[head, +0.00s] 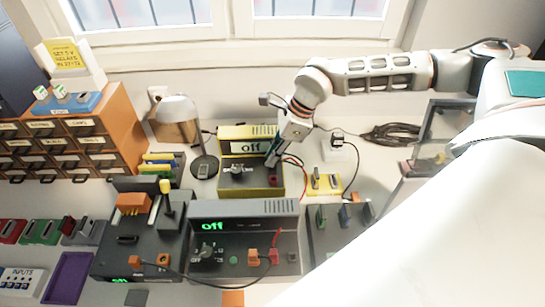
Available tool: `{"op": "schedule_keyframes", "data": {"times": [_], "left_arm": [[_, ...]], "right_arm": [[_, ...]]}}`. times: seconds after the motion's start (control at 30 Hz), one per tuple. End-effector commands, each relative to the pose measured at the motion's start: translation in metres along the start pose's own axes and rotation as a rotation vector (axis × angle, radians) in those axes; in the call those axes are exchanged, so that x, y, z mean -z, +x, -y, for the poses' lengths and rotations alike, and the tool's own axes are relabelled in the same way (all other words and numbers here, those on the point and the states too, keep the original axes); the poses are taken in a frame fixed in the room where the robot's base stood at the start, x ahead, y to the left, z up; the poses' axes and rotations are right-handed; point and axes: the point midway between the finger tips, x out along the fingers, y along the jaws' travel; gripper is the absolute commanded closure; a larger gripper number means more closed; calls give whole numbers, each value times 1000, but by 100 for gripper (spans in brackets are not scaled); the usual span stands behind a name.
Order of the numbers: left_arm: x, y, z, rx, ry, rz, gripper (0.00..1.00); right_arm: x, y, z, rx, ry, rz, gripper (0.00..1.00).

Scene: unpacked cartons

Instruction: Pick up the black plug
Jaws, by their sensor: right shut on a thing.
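My right gripper (273,159) reaches down from the upper right to the front of the yellow power supply (225,147). It is shut on a small dark thing, which I take to be the black plug. The fingers hide most of it, and I cannot tell whether it still touches the panel. A red plug (273,181) sits in the panel just below the fingertips. The yellow supply's display reads "off". My left gripper is not in view.
A grey power supply (240,209) with orange and red plugs stands in front. A desk lamp (180,110) is to the left, by a wooden drawer cabinet (75,140). A white socket block (340,150) and coiled black cable (392,134) lie to the right.

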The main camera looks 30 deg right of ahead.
Motion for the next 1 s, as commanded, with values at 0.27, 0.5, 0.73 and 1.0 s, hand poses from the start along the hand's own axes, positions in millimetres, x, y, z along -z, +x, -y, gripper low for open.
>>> {"op": "schedule_keyframes", "data": {"times": [0.27,0.5,0.73,1.0], "left_arm": [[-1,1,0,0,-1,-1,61],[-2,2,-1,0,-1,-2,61],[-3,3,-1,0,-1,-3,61],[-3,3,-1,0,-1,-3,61]], "right_arm": [[-14,-31,1,3,-3,4,99],[-39,-90,1,4,-2,5,99],[-61,-144,0,3,-3,4,99],[-74,-177,0,0,-2,1,99]]}}
